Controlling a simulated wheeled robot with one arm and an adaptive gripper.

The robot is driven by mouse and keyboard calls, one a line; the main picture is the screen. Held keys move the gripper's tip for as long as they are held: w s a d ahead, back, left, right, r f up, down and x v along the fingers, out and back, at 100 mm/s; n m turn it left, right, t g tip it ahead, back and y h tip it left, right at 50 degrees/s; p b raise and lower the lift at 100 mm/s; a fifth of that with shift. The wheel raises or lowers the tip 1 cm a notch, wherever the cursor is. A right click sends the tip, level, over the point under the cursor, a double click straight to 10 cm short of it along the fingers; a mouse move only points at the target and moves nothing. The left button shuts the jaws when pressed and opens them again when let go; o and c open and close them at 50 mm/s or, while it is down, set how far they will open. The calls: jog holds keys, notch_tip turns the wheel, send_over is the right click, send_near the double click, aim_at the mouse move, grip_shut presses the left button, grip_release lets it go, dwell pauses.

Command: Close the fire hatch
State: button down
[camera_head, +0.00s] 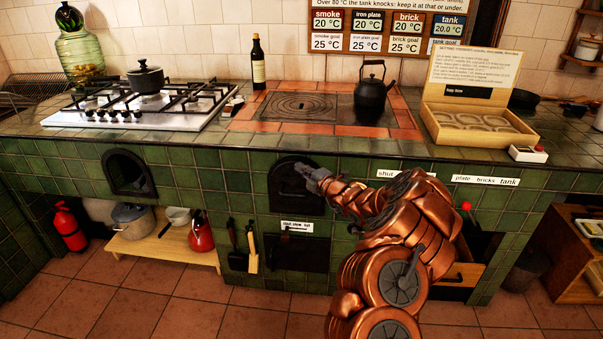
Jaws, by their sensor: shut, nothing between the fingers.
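The fire hatch appears to be the black arched door (290,200) in the green tiled front of the hearth. It looks flat in its frame, with no dark gap showing, though my gripper and arm cover its upper right part. My gripper (301,170) is shut and empty, in front of the upper part of the door. I cannot tell whether it touches the door.
Left of it is an open arched hole (127,173). Below is a dark panel (297,252) with a label; a shovel and brush hang beside it. A red knob (466,206) is at right.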

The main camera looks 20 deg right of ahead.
jog(key=shift+s+a, duration=0.35)
jog(key=shift+s, duration=0.25)
jog(key=shift+s+a, duration=0.3)
jog(key=shift+s, duration=0.3)
jog(key=v, duration=1)
jog(key=shift+f, duration=0.15)
jog(key=shift+d, duration=0.1)
